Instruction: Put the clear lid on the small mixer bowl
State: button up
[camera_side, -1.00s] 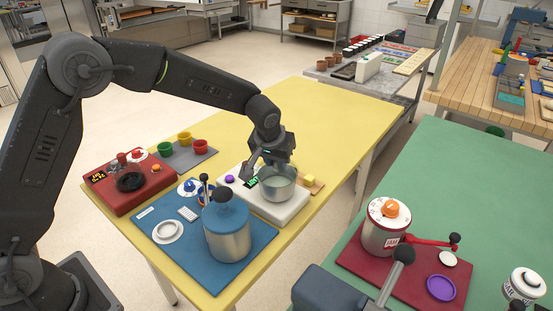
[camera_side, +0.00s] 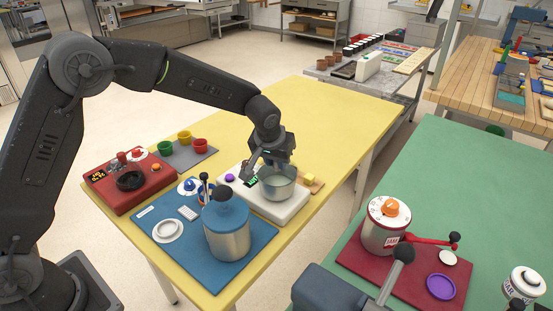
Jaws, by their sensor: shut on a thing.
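The small mixer bowl (camera_side: 279,189) is a grey metal bowl standing on a white base (camera_side: 291,208) with a green display, on the yellow table. My gripper (camera_side: 274,164) points down at the top of the bowl and is shut on the clear lid. The lid is see-through and too faint at this size to make out against the bowl's rim. I cannot tell whether it touches the rim or is just above it.
A blue mat (camera_side: 175,252) with a blue-lidded steel pot (camera_side: 227,228) is at the near left. A red scale-like unit (camera_side: 127,182) and coloured cups (camera_side: 184,137) stand farther left. A yellow block (camera_side: 309,178) lies right of the bowl. The table's far part (camera_side: 325,115) is clear.

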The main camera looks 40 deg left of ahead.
jog(key=o, duration=1.4)
jog(key=shift+r, duration=0.1)
jog(key=shift+r, duration=3.4)
grip_shut()
jog(key=shift+f, duration=0.15)
